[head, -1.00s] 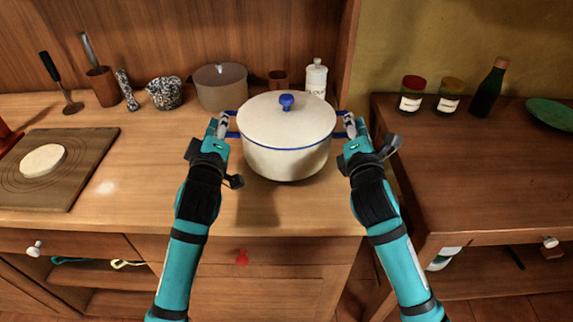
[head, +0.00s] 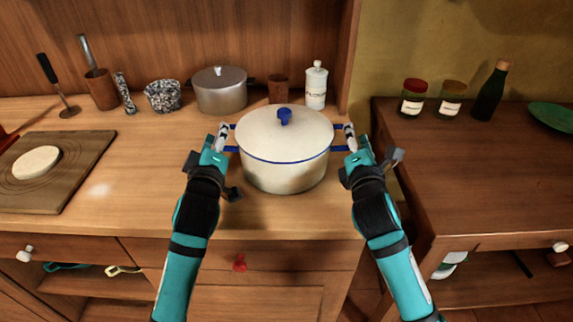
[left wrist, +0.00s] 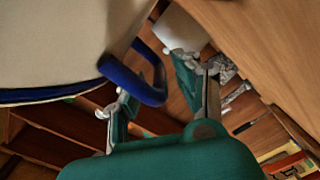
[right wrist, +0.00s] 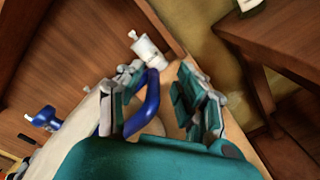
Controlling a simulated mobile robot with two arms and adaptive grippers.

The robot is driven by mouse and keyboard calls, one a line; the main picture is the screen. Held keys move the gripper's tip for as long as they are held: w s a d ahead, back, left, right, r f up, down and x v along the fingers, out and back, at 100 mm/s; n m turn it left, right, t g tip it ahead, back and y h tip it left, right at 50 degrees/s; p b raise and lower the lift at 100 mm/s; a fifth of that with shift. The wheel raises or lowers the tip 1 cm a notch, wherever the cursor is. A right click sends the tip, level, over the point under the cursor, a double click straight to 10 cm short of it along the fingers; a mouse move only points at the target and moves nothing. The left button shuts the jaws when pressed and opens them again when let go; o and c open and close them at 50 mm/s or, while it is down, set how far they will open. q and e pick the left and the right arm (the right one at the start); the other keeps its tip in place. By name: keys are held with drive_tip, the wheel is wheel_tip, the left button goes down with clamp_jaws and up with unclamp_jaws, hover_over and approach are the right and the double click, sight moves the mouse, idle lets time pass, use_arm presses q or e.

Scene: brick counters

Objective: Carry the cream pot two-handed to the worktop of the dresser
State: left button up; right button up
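The cream pot (head: 284,165), with its lid on, a blue lid knob and blue handles, stands upright on the wooden worktop of the dresser (head: 130,180). My left gripper (head: 221,137) is at the pot's left handle. In the left wrist view its fingers are apart around the blue handle (left wrist: 150,85), so it is open. My right gripper (head: 352,138) is at the right handle. In the right wrist view its fingers are also spread, with the blue handle (right wrist: 150,103) between them. The pot's underside is hidden.
Behind the pot stand a grey pot (head: 220,92), a brown cup (head: 278,88) and a white bottle (head: 316,86). A board (head: 75,180) with a pale disc lies at left. The right-hand counter (head: 470,175) holds jars, a dark bottle and a green plate.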

use_arm(q)
drive_tip(key=shift+d, duration=0.1)
use_arm(e)
drive_tip(key=shift+a, duration=0.2)
use_arm(q)
drive_tip(key=shift+s, duration=0.1)
drive_tip(key=shift+s, duration=0.3)
use_arm(e)
drive_tip(key=shift+r, duration=0.1)
use_arm(q)
drive_tip(key=s, duration=1.1)
use_arm(e)
drive_tip(key=shift+s+a, duration=0.1)
use_arm(q)
drive_tip(key=shift+s, duration=0.1)
use_arm(e)
drive_tip(key=shift+s, duration=0.15)
drive_tip(key=s, duration=1.1)
drive_tip(key=shift+s, duration=0.35)
